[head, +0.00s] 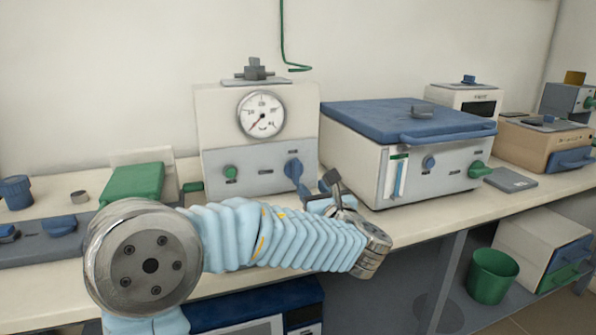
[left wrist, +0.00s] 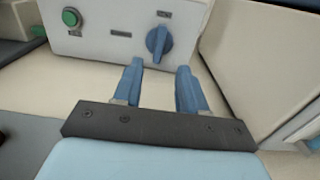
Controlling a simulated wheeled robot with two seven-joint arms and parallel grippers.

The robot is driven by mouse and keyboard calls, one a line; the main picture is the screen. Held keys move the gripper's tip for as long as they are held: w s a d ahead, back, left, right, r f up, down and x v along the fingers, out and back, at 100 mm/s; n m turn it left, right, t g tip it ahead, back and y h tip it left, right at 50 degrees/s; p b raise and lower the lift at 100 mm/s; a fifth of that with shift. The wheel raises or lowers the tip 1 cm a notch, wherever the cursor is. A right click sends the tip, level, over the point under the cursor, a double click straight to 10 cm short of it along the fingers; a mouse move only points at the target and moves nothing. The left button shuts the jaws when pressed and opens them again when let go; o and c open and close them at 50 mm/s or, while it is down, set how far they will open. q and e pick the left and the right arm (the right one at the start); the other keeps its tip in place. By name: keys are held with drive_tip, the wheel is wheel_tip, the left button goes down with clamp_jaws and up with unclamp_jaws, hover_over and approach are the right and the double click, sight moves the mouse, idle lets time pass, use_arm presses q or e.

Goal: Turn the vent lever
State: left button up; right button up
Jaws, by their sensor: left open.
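The blue vent lever (head: 293,171) is on the lower right front of the white and grey box with a round dial gauge (head: 261,114). It also shows in the left wrist view (left wrist: 158,42), pointing roughly up and down, ahead of the fingers. My left gripper (head: 318,193) is just in front of the box, right of and below the lever. My right gripper is not in view.
A green button (head: 231,171) is left of the lever. A blue-lidded furnace (head: 400,122) stands close on the right, its side wall near my gripper. A green block (head: 135,184) lies left on the bench. A green bin (head: 492,276) is below the bench at right.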

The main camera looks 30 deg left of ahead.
sight(297, 171)
use_arm(q)
drive_tip(key=p+x, duration=0.1)
drive_tip(key=x, duration=0.8)
drive_tip(key=shift+w+a, duration=0.25)
clamp_jaws()
